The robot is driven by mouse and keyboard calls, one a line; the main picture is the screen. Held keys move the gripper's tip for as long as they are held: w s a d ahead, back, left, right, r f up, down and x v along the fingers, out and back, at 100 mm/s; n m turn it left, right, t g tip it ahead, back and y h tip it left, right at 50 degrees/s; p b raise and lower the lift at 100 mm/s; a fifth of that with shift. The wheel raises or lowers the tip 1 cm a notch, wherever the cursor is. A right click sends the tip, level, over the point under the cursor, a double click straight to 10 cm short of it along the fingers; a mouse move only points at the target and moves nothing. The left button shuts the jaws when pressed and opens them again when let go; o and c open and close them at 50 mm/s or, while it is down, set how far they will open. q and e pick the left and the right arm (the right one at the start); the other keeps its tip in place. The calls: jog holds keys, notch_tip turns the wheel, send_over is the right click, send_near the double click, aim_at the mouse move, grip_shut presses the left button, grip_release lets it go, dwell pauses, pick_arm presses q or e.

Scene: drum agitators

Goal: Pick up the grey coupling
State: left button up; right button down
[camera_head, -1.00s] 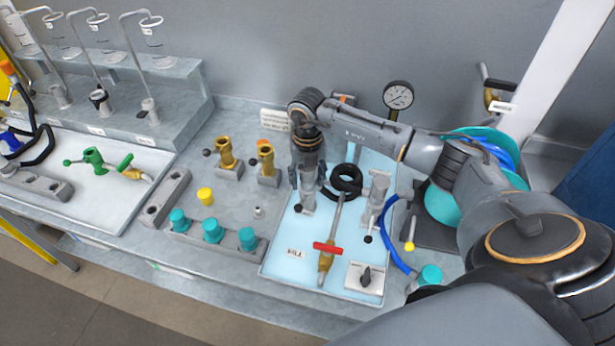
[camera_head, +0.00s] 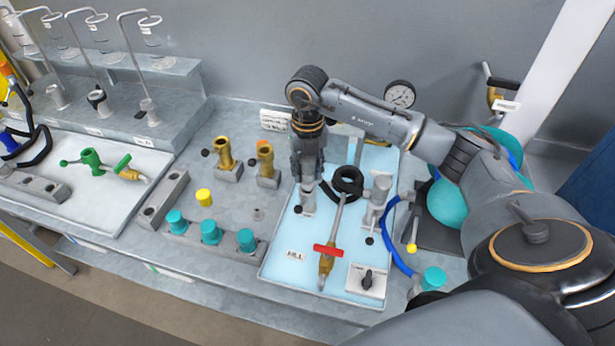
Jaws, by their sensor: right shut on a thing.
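A grey coupling (camera_head: 308,201) with a small black ball lever is upright at the left side of the light blue tray (camera_head: 282,266). My right gripper (camera_head: 307,181) points down at its top and is shut on it. The gripper hides the coupling's upper part, and I cannot tell whether its base is clear of the tray. A second, similar grey piece (camera_head: 380,190) with a black ball lever stands farther right on the tray. My left gripper is not in view.
A black ring (camera_head: 347,178) and a red-handled tool (camera_head: 327,250) are close right of the gripper. Two brass couplings (camera_head: 224,154) stand in grey holders to the left. Several teal caps (camera_head: 210,231) sit in a front rack. A blue hose (camera_head: 392,240) borders the tray's right.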

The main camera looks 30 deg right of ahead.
jog(key=s+a+r+b, duration=0.3)
jog(key=s+a+r, duration=0.4)
jog(key=s, duration=0.3)
jog(key=shift+r, duration=0.5)
jog(key=shift+d, duration=0.2)
